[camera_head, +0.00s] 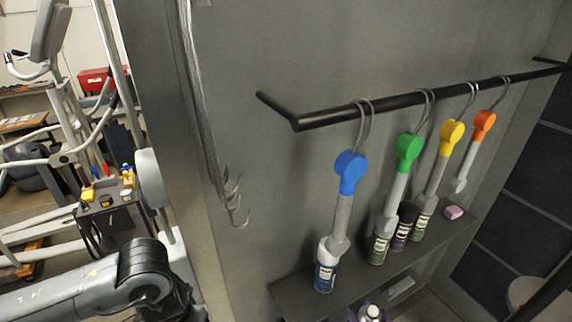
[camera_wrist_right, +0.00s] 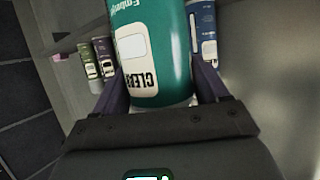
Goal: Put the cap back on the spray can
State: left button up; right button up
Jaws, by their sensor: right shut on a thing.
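A teal-green spray can (camera_wrist_right: 165,40) with a white label fills the middle of the right wrist view. My right gripper (camera_wrist_right: 160,88) is shut on it, with one dark finger on each side. A small white-topped object (camera_head: 370,313) shows at the bottom edge of the head view, below the shelf front. It may be the top of the held can. I cannot clearly make out a loose cap. My left arm enters the head view at the lower left; its gripper is out of view.
A dark shelf (camera_head: 295,295) holds a blue can (camera_head: 326,277), a green can (camera_head: 379,249), a purple can (camera_head: 403,228), another green can (camera_head: 422,221) and a pink block (camera_head: 453,212). Coloured-headed tools hang above from a black rail (camera_head: 340,116). Wall hooks (camera_head: 235,205) are further left.

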pick_arm(q)
jog(key=r+p, duration=0.1)
jog(key=p, duration=0.3)
jog(key=s+r+p, duration=0.1)
jog(key=p, duration=0.3)
jog(key=shift+s+a, duration=0.1)
jog(key=shift+s, duration=0.2)
pick_arm(e)
jog(key=s+r, duration=0.6)
jog(key=r, duration=0.1)
jog(key=shift+s, duration=0.1)
pick_arm(q)
jog(key=shift+s+p, duration=0.2)
jog(key=shift+p, duration=0.35)
pick_arm(e)
jog(key=shift+s+r, duration=0.35)
jog(key=shift+s, duration=0.2)
